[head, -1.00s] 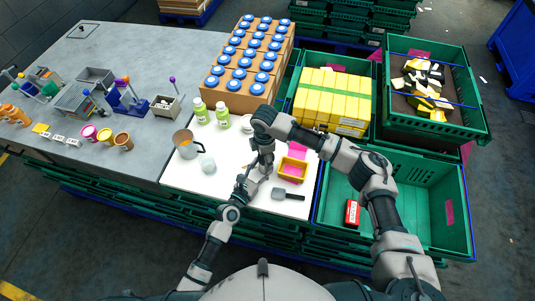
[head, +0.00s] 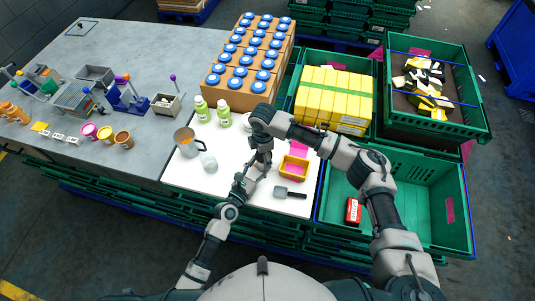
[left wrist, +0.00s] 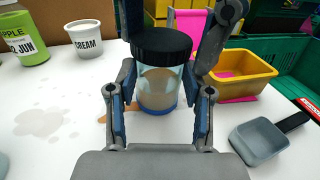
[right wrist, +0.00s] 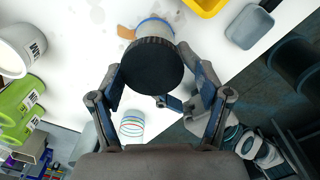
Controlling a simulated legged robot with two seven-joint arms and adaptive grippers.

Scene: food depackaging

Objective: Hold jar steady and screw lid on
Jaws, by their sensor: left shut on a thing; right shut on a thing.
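The jar (left wrist: 160,85) stands upright on the white board, clear-walled with tan contents and a blue base. Its black lid (left wrist: 161,44) sits on top and also shows in the right wrist view (right wrist: 151,65). My left gripper (left wrist: 160,100) is shut around the jar's body from the near side. My right gripper (right wrist: 158,78) comes from above and is shut on the lid, with one finger on each side. In the head view both grippers meet over the board and hide most of the jar, so I cannot tell how far the lid is threaded.
A yellow tray (left wrist: 245,66) and a grey scoop (left wrist: 260,141) lie to the right of the jar. A cream cup (left wrist: 85,38) and green bottles (left wrist: 22,38) stand behind left. A glass (head: 210,165) and a jug (head: 186,141) stand left on the board, which has brown spills.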

